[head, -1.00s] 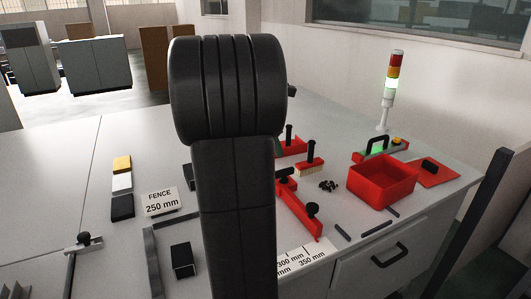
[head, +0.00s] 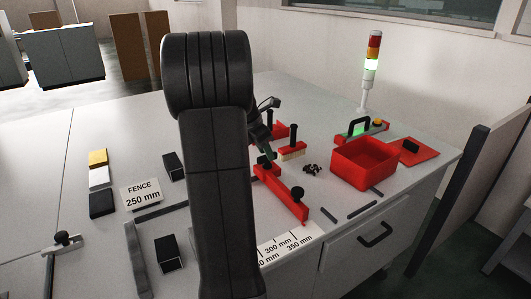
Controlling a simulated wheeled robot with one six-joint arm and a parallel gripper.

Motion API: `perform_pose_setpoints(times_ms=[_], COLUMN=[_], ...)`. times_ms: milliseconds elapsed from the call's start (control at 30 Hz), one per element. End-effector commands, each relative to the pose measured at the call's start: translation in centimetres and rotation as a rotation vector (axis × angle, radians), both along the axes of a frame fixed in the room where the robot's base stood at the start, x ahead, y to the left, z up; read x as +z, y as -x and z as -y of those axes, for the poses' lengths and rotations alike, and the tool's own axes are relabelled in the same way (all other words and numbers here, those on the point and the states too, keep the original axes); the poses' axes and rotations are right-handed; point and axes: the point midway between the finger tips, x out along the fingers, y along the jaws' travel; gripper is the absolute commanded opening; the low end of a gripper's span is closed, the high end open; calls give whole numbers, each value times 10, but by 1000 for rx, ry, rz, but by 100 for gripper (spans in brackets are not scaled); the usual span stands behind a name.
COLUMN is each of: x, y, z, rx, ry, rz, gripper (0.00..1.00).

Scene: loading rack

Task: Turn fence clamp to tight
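A red fence bar (head: 282,194) lies on the bench beside a white scale strip (head: 291,243) marked 300 mm and 350 mm. A black knob (head: 297,192) stands on its near end. Another dark knob (head: 264,162) shows at its far end, close to my arm. I cannot tell which knob is the clamp, nor how tight it is. My gripper (head: 266,150) is partly hidden behind my large black arm link. It points down close above the fence's far end. Whether it touches the knob, and whether its fingers are open, is unclear.
A sign (head: 141,193) reads FENCE 250 mm. A red bin (head: 364,164) stands at the right, near a signal tower (head: 371,70). A red-based brush (head: 292,147) and small dark pieces (head: 312,169) lie behind the fence.

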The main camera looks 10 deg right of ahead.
Motion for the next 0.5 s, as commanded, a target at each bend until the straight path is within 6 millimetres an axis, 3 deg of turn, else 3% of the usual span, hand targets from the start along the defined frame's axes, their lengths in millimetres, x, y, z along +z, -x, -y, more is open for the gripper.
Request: perform_pose_setpoints(times_ms=[400, 500], x=[-9, -8], y=[-1, -1], z=[3, 3], rx=[-1, 0], ry=[0, 0], rz=[0, 0], gripper=[36, 17])
